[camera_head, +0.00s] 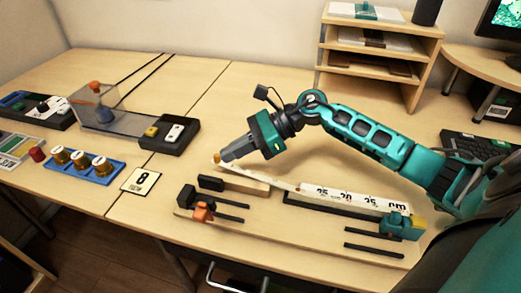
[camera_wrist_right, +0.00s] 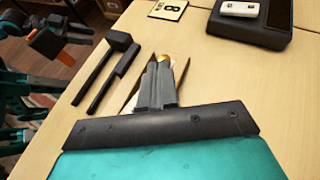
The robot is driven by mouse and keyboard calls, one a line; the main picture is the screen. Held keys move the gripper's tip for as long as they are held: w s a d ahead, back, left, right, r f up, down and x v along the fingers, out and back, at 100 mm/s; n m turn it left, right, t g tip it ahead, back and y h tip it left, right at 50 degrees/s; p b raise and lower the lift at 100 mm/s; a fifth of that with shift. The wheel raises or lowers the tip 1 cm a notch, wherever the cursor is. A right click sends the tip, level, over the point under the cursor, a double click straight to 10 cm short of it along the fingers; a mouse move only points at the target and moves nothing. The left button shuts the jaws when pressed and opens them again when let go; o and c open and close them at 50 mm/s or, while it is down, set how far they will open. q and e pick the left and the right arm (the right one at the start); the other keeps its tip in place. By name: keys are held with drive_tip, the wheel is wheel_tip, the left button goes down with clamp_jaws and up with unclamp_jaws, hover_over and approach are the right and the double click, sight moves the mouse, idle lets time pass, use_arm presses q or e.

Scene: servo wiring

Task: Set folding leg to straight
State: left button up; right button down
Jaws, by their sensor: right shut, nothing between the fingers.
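A long white strip (camera_head: 285,181) with black numbers and "cm" runs slantwise over the wooden board (camera_head: 290,235). In the right wrist view the shut fingers (camera_wrist_right: 160,82) cover most of the tip (camera_wrist_right: 162,60).
Black bars lie on the board, with an orange clamp-like part (camera_head: 203,212) at its left. A wooden shelf (camera_head: 380,45) stands behind.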

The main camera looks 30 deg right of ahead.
drive_tip(key=shift+s+a+n+g+y+b, duration=0.15)
drive_tip(key=shift+s+a+n+g+b, duration=0.1)
drive_tip(key=shift+a+n+g+b, duration=0.15)
drive_tip(key=shift+s+a+n+g+y+b, duration=0.2)
drive_tip(key=shift+a+n+g+b, duration=0.1)
drive_tip(key=shift+a+n+b, duration=0.15)
use_arm(q)
drive_tip(key=shift+f, duration=1.5)
use_arm(e)
drive_tip(key=shift+s+a+r+n+g, duration=0.2)
drive_tip(key=shift+a+n+g, duration=0.05)
drive_tip(key=shift+a+g, duration=0.15)
use_arm(q)
drive_tip(key=shift+f+b, duration=0.15)
drive_tip(key=shift+b, duration=0.2)
use_arm(e)
drive_tip(key=shift+d, duration=0.2)
drive_tip(key=shift+d+f+b, duration=0.15)
drive_tip(key=shift+d+b, duration=0.15)
drive_tip(key=shift+d, duration=0.05)
use_arm(q)
drive_tip(key=shift+f, duration=0.55)
use_arm(e)
drive_tip(key=shift+d, duration=0.3)
